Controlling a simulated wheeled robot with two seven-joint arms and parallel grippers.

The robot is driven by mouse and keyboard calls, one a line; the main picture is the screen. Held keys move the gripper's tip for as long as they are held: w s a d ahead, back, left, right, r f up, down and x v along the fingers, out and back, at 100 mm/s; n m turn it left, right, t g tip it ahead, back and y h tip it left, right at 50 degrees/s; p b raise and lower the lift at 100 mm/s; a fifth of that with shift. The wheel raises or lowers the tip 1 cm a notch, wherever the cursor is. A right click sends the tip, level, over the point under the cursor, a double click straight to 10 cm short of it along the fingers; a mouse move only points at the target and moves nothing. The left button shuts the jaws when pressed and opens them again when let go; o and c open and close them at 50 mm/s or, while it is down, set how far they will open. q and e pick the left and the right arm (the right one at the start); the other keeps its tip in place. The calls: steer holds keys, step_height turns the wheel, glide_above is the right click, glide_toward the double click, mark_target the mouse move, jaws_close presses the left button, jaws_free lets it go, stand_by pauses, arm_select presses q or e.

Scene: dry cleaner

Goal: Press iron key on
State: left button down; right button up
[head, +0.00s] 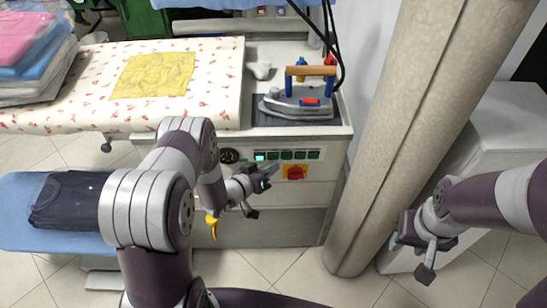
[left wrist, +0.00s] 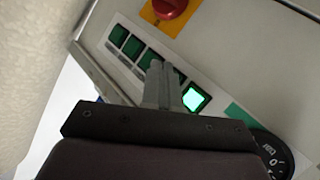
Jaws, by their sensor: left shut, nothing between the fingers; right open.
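A row of green keys sits on the front panel (head: 243,165) of the ironing table. The leftmost key (head: 260,156) glows bright green; it also shows lit in the left wrist view (left wrist: 196,98). The other keys, such as the one at the far end (left wrist: 118,36), are dark green. No readable label shows which is the iron key. My left gripper (head: 273,171) is shut and empty, its tips at the key row. In the left wrist view its fingers (left wrist: 160,82) partly cover keys beside the lit one; contact cannot be told. My right gripper (head: 428,258) is open, empty, away at right.
A red knob on a yellow plate (head: 295,172) is beside the keys, and a black dial (head: 229,156) is left of them. The iron (head: 298,104) rests on its dark pad above. A beige column (head: 420,120) stands to the right.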

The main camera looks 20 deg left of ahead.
arm_select(q)
steer(key=shift+w+a, duration=0.1)
steer(key=shift+w, duration=0.35)
stand_by(0.3)
steer(key=shift+s, duration=0.45)
steer(key=shift+s, duration=0.1)
